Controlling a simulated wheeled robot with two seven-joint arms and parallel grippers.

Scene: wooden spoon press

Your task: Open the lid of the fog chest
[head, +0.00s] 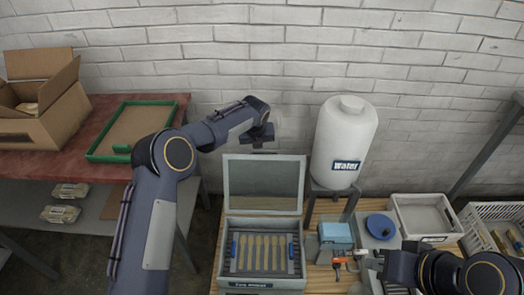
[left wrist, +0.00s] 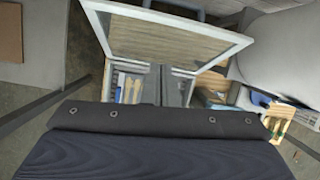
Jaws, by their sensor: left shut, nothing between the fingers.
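The fog chest (head: 262,285) is a grey box on the wooden bench, with several wooden spoon pieces lying in a row inside. Its lid (head: 262,184), a grey frame with a clear panel, stands raised and nearly upright at the back of the box. The lid also shows in the left wrist view (left wrist: 165,42), with the open box beyond it. My left gripper (head: 260,146) is shut and empty, just above the lid's top edge; I cannot tell if it touches. My right gripper (head: 372,262) is at the lower right, its fingers too small and dark to read.
A white water tank (head: 343,135) stands on a metal stand close behind and right of the chest. A blue-topped device (head: 335,235) and a blue disc (head: 381,227) are to its right, then a white crate (head: 424,238). A red table (head: 110,165) is at left.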

